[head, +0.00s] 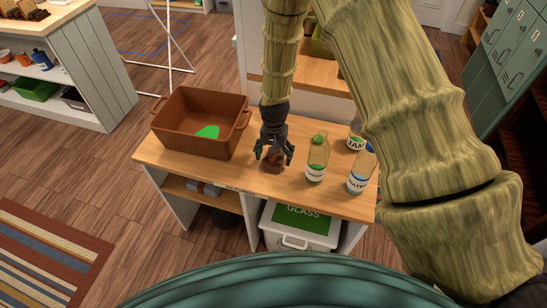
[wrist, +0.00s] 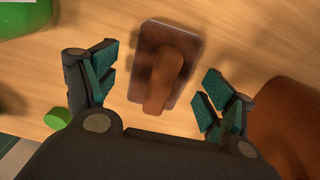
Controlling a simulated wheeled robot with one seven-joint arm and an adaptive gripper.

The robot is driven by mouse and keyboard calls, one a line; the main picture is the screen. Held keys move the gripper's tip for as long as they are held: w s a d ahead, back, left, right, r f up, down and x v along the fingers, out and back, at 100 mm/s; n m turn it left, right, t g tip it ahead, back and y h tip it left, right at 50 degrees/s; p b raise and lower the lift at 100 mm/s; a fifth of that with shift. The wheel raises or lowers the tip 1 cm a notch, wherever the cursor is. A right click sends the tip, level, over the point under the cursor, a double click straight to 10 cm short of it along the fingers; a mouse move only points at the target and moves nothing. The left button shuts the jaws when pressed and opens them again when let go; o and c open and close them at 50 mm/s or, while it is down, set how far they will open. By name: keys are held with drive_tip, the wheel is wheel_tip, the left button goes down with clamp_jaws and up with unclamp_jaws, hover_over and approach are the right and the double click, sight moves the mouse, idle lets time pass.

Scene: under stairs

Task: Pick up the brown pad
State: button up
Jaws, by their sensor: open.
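The brown pad (wrist: 181,50) lies on the wooden tabletop, a dark reddish-brown block with a lighter brown raised handle on top. In the head view the brown pad (head: 273,166) is partly hidden by my gripper (head: 273,152), which points down over it. In the wrist view my gripper (wrist: 160,88) is open, with a teal-padded finger on each side of the pad. The near end of the pad and its handle sit between the fingers, with a gap on both sides. The fingers do not appear to touch it.
A brown bin (head: 183,138) with a green thing (head: 207,132) inside stands left of my gripper. A green-capped bottle (head: 316,160) stands close on the right, with a blue-capped bottle (head: 362,168) and another labelled bottle (head: 355,137) beyond. The table front (head: 225,175) is clear.

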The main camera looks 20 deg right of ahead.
drive_tip(key=shift+f, duration=0.2)
drive_tip(key=c, duration=1.1)
drive_tip(key=shift+w, duration=0.1)
drive_tip(key=shift+r+b, duration=0.5)
drive_tip(key=shift+r, duration=0.3)
drive_tip(key=shift+r+b, duration=0.45)
drive_tip(key=shift+r, duration=0.5)
drive_tip(key=s+a+b, duration=0.2)
drive_tip(key=s+a, duration=0.1)
drive_tip(key=s, duration=0.4)
drive_tip(key=s+a+r+b, duration=0.1)
drive_tip(key=s+a+b, duration=0.1)
drive_tip(key=s, duration=0.5)
drive_tip(key=shift+s+a+r, duration=0.3)
drive_tip(key=shift+s+a, duration=0.1)
drive_tip(key=shift+a, duration=0.15)
